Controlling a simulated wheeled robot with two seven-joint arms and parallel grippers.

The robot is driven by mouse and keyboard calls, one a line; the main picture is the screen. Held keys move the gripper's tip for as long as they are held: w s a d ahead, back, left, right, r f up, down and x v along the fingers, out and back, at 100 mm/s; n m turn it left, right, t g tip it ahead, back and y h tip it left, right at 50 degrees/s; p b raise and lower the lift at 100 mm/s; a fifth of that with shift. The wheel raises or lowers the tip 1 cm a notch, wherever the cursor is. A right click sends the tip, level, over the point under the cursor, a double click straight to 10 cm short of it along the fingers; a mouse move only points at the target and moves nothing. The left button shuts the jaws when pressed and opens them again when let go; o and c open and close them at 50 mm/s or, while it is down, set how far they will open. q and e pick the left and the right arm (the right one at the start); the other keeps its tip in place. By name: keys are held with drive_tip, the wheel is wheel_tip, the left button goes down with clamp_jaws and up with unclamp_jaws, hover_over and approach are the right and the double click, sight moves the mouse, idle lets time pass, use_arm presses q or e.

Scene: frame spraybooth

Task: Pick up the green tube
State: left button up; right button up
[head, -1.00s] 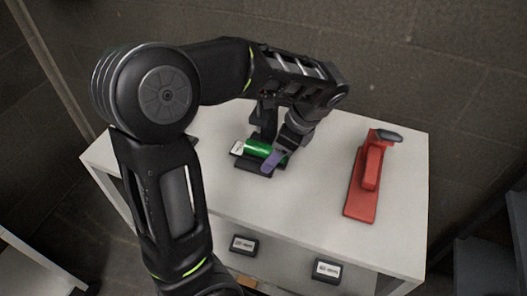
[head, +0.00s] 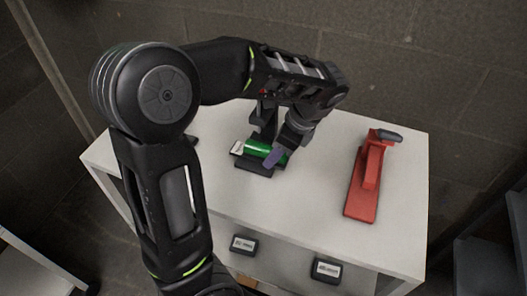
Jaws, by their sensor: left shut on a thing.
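The green tube (head: 257,148) has a pale end on its left and lies over a dark holder (head: 252,164) on the white table. My left gripper (head: 272,152) comes down from above and is shut on the tube. One finger with a purple tip shows at the tube's right front side. The tube's right end is partly hidden by the gripper. I cannot tell for sure whether the tube is clear of the holder. My right gripper is not in view.
A red tool with a dark handle (head: 368,180) stands on the right of the white table (head: 311,221). Two dark labelled blocks, one at the left (head: 243,245) and one at the right (head: 326,270), are at the front side. The table between holder and red tool is clear.

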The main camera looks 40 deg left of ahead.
sight(270, 150)
use_arm(q)
clamp_jaws()
drive_tip(key=shift+r, duration=0.1)
drive_tip(key=shift+r, duration=0.8)
drive_tip(key=shift+s+d+r+b, duration=0.1)
drive_tip(key=shift+s+r+b, duration=0.2)
drive_tip(key=shift+r, duration=0.55)
drive_tip(key=s, duration=0.2)
drive_tip(key=s+d, duration=0.1)
drive_tip(key=shift+s+d+r, duration=0.1)
drive_tip(key=shift+s, duration=0.25)
drive_tip(key=s+d+p, duration=0.1)
drive_tip(key=s, duration=0.3)
drive_tip(key=s+d, duration=0.1)
drive_tip(key=s, duration=0.3)
drive_tip(key=s+d+p, duration=0.1)
drive_tip(key=s, duration=0.3)
drive_tip(key=shift+s+d+p, duration=0.1)
drive_tip(key=shift+d+p, duration=0.25)
drive_tip(key=shift+d, duration=0.05)
drive_tip(key=shift+s+d, duration=0.15)
drive_tip(key=shift+s, duration=0.2)
